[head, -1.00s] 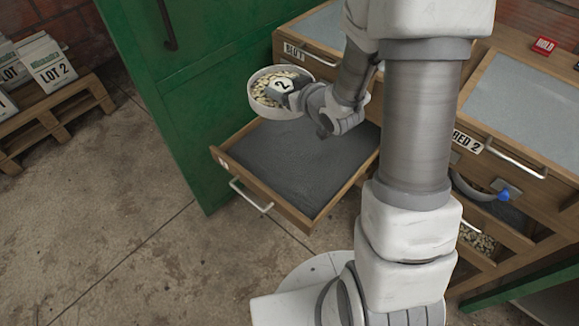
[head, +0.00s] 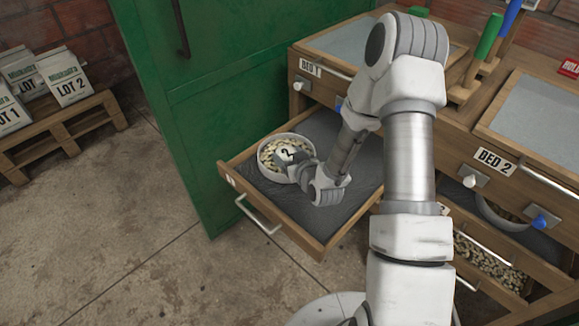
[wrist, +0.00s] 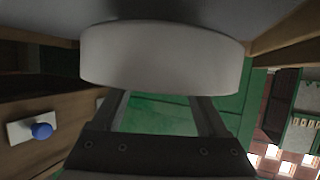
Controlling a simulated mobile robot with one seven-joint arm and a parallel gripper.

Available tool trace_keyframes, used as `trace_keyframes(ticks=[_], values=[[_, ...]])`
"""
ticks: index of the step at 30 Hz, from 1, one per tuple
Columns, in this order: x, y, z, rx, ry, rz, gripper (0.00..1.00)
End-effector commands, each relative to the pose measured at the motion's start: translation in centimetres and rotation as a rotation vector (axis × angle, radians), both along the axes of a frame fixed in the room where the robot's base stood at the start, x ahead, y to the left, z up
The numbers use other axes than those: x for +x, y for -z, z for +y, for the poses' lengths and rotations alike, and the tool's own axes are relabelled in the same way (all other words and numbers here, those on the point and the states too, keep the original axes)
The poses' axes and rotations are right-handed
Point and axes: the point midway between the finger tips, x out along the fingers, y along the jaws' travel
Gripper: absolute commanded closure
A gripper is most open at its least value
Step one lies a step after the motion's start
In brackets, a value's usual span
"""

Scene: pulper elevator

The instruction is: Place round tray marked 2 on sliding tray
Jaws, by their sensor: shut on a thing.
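The round tray marked 2 (head: 268,171) is white, holds pale beans and has a "2" label. In the head view it sits level within the left part of the pulled-out sliding tray (head: 325,123), a wooden drawer with a dark grey lining. I cannot tell whether its bottom touches the lining. My gripper (head: 293,164) is shut on the round tray at its near right side, partly covering it. In the wrist view the round tray's white wall (wrist: 160,60) spans the top, at the ends of my gripper's two fingers (wrist: 165,98).
A green cabinet (head: 190,130) stands close left of the sliding tray. The BED 2 drawers (head: 480,180) are at right, one open with a round tray inside. Free lining lies right of and behind the held tray. Lot bags (head: 65,78) rest on a pallet at far left.

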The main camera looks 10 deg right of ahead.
Motion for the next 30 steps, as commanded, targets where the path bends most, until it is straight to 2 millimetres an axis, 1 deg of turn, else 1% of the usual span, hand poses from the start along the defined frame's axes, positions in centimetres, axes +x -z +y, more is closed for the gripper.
trace_keyframes(ticks=[6,7,9,15,19,20,21,23,24,30], values=[[0.0,3.1,0.0,0.001,-0.001,0.0,1.0],[0.0,3.4,0.0,0.002,-0.001,-0.001,1.0],[0.0,3.6,0.0,0.001,0.0,-0.002,1.0],[0.0,3.5,0.0,0.001,0.0,-0.003,1.0],[0.0,3.9,0.0,0.0,0.0,-0.002,1.0],[0.0,3.8,0.0,0.0,0.0,0.0,0.2],[0.0,3.8,0.0,0.0,0.0,0.0,0.13],[0.0,3.8,0.0,0.0,0.0,0.0,0.02],[0.0,3.8,0.0,0.0,0.0,0.0,0.0],[0.0,3.8,0.0,0.0,0.0,0.001,0.0]])
